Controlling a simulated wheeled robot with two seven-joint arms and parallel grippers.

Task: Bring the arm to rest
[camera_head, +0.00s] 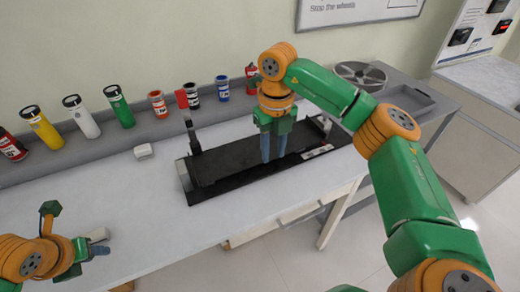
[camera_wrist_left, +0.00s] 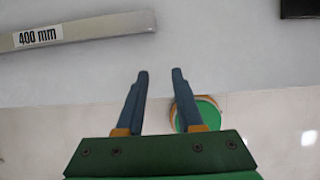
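My left gripper (camera_head: 99,249) is low at the left, over the front part of the table. In the left wrist view its two blue fingers (camera_wrist_left: 160,74) are apart with nothing between them. My right gripper (camera_head: 273,158) points down over the black rig (camera_head: 228,163) in the middle of the table. Its two blue fingers show a gap with no object in it. The fingertips overlap the rig in the picture, and I cannot tell if they touch it. The right arm crosses the right side of the view.
Several bottles and cans, including a green bottle (camera_head: 118,106), stand on the back ledge. A small white block (camera_head: 143,151) lies left of the rig. A metal bar marked 400 mm (camera_wrist_left: 95,28) lies beyond the left fingertips. A metal wheel (camera_head: 360,74) sits at the back right.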

